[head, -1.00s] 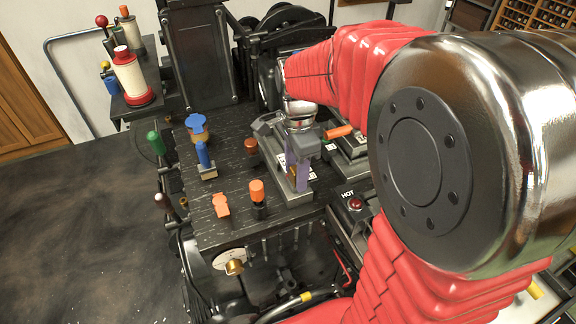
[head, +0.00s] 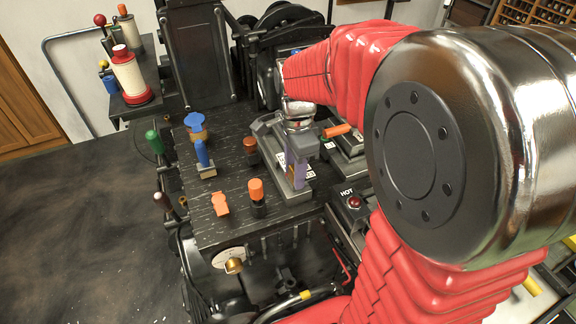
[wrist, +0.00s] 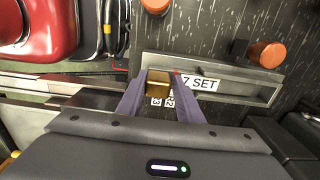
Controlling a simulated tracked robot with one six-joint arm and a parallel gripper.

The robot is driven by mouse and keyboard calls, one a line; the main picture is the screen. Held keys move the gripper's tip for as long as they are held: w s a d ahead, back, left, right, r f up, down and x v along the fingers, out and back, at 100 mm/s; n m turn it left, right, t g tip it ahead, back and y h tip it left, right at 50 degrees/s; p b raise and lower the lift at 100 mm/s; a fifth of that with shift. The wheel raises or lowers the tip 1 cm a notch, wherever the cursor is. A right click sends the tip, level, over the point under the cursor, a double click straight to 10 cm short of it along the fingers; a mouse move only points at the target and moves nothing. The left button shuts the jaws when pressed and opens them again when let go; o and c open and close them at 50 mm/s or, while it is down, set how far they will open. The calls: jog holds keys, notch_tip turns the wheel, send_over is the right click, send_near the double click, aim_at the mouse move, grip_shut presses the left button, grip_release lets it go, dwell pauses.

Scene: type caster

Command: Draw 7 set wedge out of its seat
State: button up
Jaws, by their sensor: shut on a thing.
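My gripper (wrist: 158,76) has two purple fingers. They are shut on a brass-coloured block, the 7 set wedge (wrist: 158,88), beside the white "7 SET" label (wrist: 199,83). The wedge stands at the grey metal seat plate (wrist: 240,92); whether its lower end is inside the seat is hidden. In the head view my gripper (head: 297,170) points down over the grey seat plate (head: 290,193) on the dark machine top. The fingers hide most of the wedge there.
Two orange-capped knobs (head: 250,144) (head: 257,192) and an orange clip (head: 220,204) stand left of the plate. Blue-handled parts (head: 203,155) are further left. An orange handle (head: 336,131) and a red button marked HOT (head: 354,202) are close on the right.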

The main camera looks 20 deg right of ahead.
jog(key=shift+s+f, duration=0.3)
jog(key=shift+c, duration=0.2)
jog(key=shift+s, duration=0.15)
grip_shut()
jog(key=shift+s, duration=2.2)
jog(key=o, duration=1.1)
grip_release()
jog(key=shift+o, duration=0.2)
jog(key=shift+r, duration=0.1)
jog(key=shift+w+r, duration=0.1)
jog(key=shift+r, duration=0.15)
notch_tip(320, 180, up, 14)
jog(key=shift+f, duration=0.2)
